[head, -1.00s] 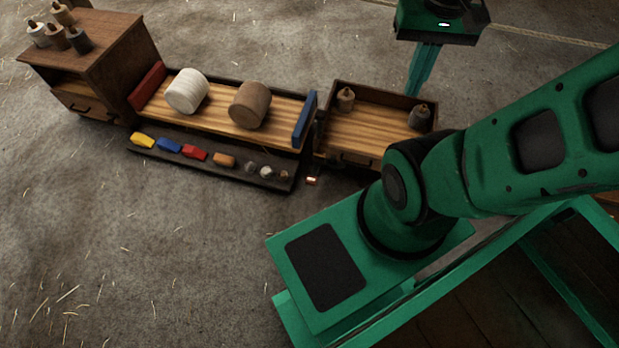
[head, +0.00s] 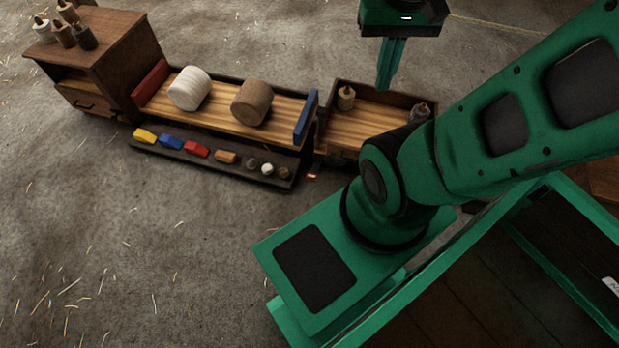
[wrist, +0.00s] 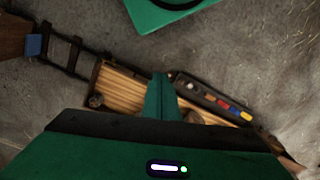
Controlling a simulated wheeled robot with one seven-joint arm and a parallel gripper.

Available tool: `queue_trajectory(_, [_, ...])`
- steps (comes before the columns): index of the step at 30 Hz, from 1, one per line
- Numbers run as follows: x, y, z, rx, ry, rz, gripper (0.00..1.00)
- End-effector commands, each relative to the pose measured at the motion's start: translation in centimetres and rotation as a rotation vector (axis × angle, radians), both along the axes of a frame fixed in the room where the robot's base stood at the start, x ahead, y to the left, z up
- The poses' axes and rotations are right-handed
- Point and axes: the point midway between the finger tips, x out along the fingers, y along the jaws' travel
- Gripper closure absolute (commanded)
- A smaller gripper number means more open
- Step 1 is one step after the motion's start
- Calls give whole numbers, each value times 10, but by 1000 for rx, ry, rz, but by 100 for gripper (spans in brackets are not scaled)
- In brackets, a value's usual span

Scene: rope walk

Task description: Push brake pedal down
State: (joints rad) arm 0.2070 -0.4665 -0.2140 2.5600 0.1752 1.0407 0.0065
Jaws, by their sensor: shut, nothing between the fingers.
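I cannot pick out a brake pedal for certain in either view. A small copper-coloured piece (head: 313,176) sits low at the gap between the long rack and the right box; I cannot tell what it is. In the wrist view a blue block (wrist: 33,46) sits at the left by a dark ladder-like frame (wrist: 62,50); its role is unclear. My gripper (head: 388,86) points down above the far side of the right box, shut and empty. Its green fingers also show in the wrist view (wrist: 161,80), in front of the wooden box floor, touching nothing visible.
The right box (head: 362,120) holds two small bottles. Left of it stands a long rack (head: 217,111) with white and brown rolls. A dark strip (head: 275,179) carries several coloured blocks. A wooden cabinet (head: 103,52) stands far left. Concrete floor in front is clear.

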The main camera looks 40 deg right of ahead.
Motion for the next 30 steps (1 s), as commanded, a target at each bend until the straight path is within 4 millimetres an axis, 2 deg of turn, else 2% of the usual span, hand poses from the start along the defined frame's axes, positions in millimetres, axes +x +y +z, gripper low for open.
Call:
queue_trajectory(2, [-9,0,4,-1,-10,-1,100])
queue_trajectory(5, [-3,-4,5,-10,-9,-17,100])
queue_trajectory(8, [17,-11,1,-29,1,-49,100])
queue_trajectory(14, [75,-37,-16,-84,15,-145,100])
queue_trajectory(23, [165,-70,-70,-154,17,-276,100])
queue_trajectory(30, [230,-88,-137,-190,9,-372,100])
